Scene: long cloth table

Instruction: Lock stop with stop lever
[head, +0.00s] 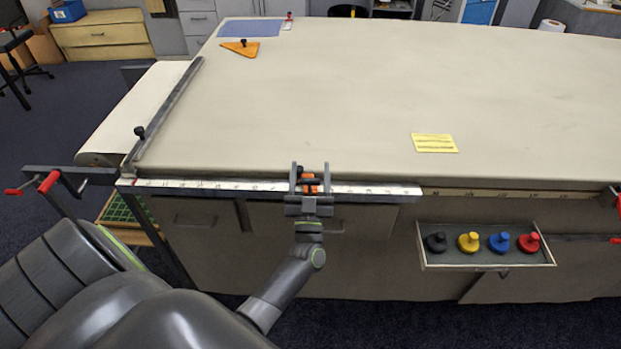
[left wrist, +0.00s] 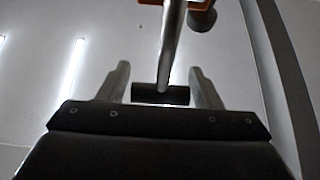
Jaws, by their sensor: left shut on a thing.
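The orange stop (head: 310,183) sits on the white-scaled rail (head: 225,185) along the table's front edge. My left gripper (head: 310,174) is at the stop, with its two fingers on either side of it and hiding part of it. In the left wrist view, a metal lever rod (left wrist: 172,45) ends in a dark cylindrical grip (left wrist: 160,95). This grip lies between the fingers of my left gripper (left wrist: 162,88), which is shut on it. Part of the orange stop (left wrist: 186,3) shows at the top of that view. My right gripper is not in view.
A metal bar (head: 165,112) runs along the table's left edge. A yellow note (head: 433,143) and an orange triangle (head: 240,48) lie on the cloth table (head: 320,100). An open drawer (head: 487,266) with several coloured knobs juts out at front right. Red-handled cranks (head: 47,182) stick out at left.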

